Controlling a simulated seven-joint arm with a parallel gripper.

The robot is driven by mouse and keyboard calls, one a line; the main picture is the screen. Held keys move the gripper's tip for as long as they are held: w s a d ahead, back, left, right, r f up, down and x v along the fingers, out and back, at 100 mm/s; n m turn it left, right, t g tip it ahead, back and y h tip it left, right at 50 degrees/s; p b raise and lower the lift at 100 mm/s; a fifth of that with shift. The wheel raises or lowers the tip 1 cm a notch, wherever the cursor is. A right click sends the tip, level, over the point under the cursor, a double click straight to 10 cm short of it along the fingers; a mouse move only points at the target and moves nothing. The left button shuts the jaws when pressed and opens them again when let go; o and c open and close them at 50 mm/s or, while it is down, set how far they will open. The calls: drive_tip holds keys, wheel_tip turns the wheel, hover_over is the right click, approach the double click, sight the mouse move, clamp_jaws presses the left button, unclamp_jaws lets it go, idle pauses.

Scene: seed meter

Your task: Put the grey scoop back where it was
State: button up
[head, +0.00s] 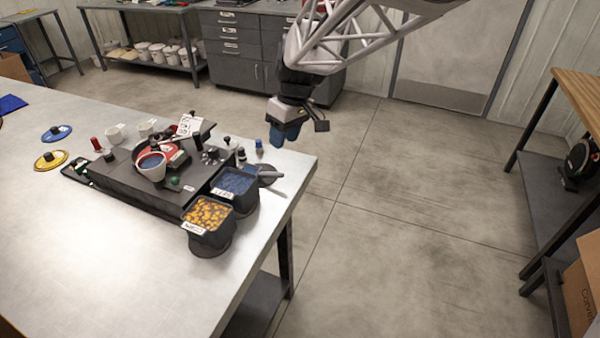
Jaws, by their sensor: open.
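The grey scoop (270,174) appears to lie on a dark round rest near the right edge of the metal table, beside the bin of blue seeds. Its handle points right; the bin partly hides its other end. My gripper (285,136), with blue fingers, is open and hangs above and beyond the scoop, near the table's far right corner. I see nothing held in it.
Small bottles stand behind the scoop. The table's front (90,270) is clear.

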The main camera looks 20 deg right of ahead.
drive_tip(key=s+a+r+m+h, duration=0.1)
drive_tip(key=s+m, duration=0.1)
drive_tip(key=s, duration=0.6)
drive_tip(key=s+r+m+t, duration=0.1)
drive_tip(key=s+m, duration=0.1)
drive_tip(key=s, duration=0.6)
drive_tip(key=s+a+r+m+t+h, duration=0.1)
drive_tip(key=s, duration=0.7)
drive_tip(key=shift+s+a+r+m+h, duration=0.2)
drive_tip(key=shift+a+r+m+h, duration=0.1)
drive_tip(key=shift+m, duration=0.1)
drive_tip(key=shift+o, duration=0.6)
